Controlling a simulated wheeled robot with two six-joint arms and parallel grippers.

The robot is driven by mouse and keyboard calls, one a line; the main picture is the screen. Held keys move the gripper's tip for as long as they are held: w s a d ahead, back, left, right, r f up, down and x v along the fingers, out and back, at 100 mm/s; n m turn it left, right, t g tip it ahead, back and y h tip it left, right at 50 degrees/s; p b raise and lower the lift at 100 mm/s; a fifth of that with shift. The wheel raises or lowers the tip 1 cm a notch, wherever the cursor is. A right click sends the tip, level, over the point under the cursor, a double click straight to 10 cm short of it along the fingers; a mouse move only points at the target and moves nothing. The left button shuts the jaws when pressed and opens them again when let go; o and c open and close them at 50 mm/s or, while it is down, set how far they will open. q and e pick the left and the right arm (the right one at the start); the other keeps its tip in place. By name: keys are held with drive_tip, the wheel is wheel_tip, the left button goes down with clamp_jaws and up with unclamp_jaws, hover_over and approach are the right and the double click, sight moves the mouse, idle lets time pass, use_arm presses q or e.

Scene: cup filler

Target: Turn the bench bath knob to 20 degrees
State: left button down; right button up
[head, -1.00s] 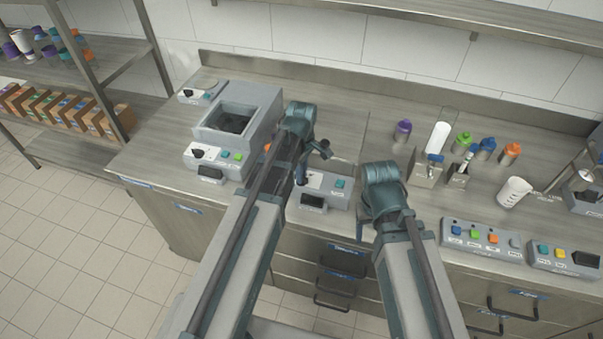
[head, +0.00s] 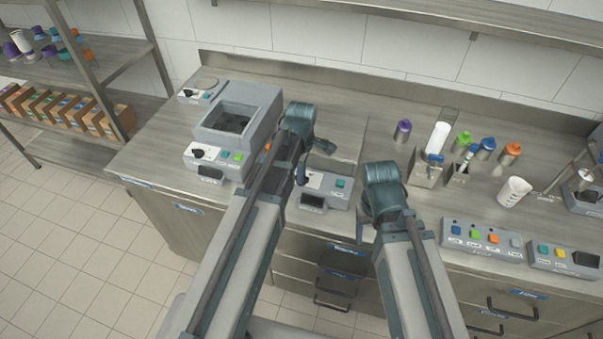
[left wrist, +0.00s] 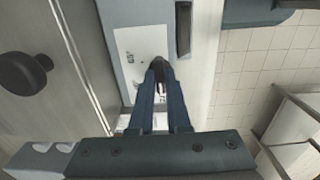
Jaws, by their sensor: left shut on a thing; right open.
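A small grey control unit (head: 335,190) stands near the front counter edge, with a white panel, a teal button and a dark display. In the left wrist view its white panel (left wrist: 143,44) carries a black knob (left wrist: 159,64) beside the display. My left gripper (left wrist: 160,80) is shut on this knob; its fingertips cover part of it, so I cannot read its angle. In the head view my left gripper (head: 300,172) hides the knob. The larger grey bath unit (head: 262,120), with an open basin, stands to the left with its own knob (head: 203,152). My right gripper (head: 362,222) is open and empty at the counter edge.
A dark round knob-like part (left wrist: 25,73) shows left of the panel in the left wrist view. Capped bottles (head: 487,148) and a white beaker (head: 514,191) stand to the right. Button boxes (head: 481,239) line the front right edge.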

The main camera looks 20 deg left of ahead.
use_arm(q)
drive_tip(key=c, duration=0.9)
unclamp_jaws()
drive_tip(key=shift+r, duration=0.15)
wheel_tip(320, 180, up, 14)
drive_tip(key=p, duration=1.3)
drive_tip(key=shift+f+p, duration=0.25)
drive_tip(key=shift+p, duration=0.15)
